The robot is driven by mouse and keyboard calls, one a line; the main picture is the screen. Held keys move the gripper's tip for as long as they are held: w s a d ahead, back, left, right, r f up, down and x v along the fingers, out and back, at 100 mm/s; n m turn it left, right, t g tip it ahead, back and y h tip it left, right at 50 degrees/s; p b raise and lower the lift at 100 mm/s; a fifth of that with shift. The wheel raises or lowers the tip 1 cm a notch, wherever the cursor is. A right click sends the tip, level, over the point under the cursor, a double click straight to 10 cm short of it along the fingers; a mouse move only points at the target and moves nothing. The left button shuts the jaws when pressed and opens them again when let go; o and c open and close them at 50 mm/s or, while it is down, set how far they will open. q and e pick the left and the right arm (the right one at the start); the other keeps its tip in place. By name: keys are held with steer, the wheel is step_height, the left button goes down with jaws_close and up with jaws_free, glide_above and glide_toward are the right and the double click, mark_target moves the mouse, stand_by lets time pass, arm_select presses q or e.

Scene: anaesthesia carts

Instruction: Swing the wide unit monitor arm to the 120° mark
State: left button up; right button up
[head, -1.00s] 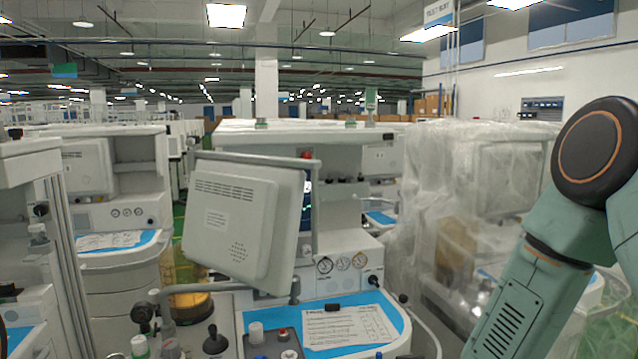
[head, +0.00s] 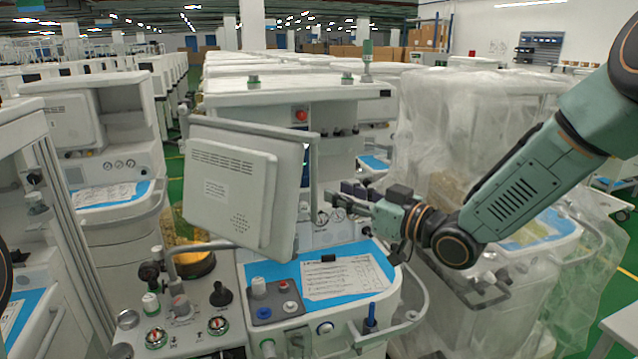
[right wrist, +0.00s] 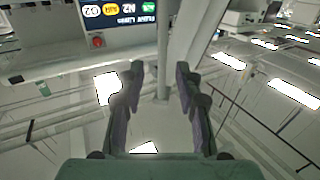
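The wide unit's monitor (head: 240,190) shows its pale back in the head view, tilted, with a grey bar (head: 262,129) along its top edge. My right gripper (head: 350,193) is just right of the monitor, in front of the unit's gauges, with a visible space between it and the monitor's side. In the right wrist view the two dark fingers (right wrist: 159,80) are apart with nothing gripped between them. A pale post (right wrist: 163,50) shows beyond the fingertips. I cannot make out a 120° mark. My left gripper is not in view.
The unit's worktop holds a printed sheet (head: 345,277) on a blue mat, with knobs and a small control box (head: 273,301) in front. A plastic-wrapped unit (head: 470,130) stands close on the right. Another cart (head: 95,150) stands on the left.

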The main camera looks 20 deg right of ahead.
mark_target(316, 183)
steer(key=x, duration=0.6)
steer(key=shift+s+a+r+p, duration=0.1)
steer(key=shift+s+a+p, duration=0.1)
steer(key=shift+p, duration=0.2)
steer(key=shift+w, duration=0.3)
steer(key=shift+s, duration=0.1)
steer(key=shift+s, duration=0.1)
steer(key=shift+c, duration=1.2)
steer(key=shift+w, duration=0.2)
jaws_close()
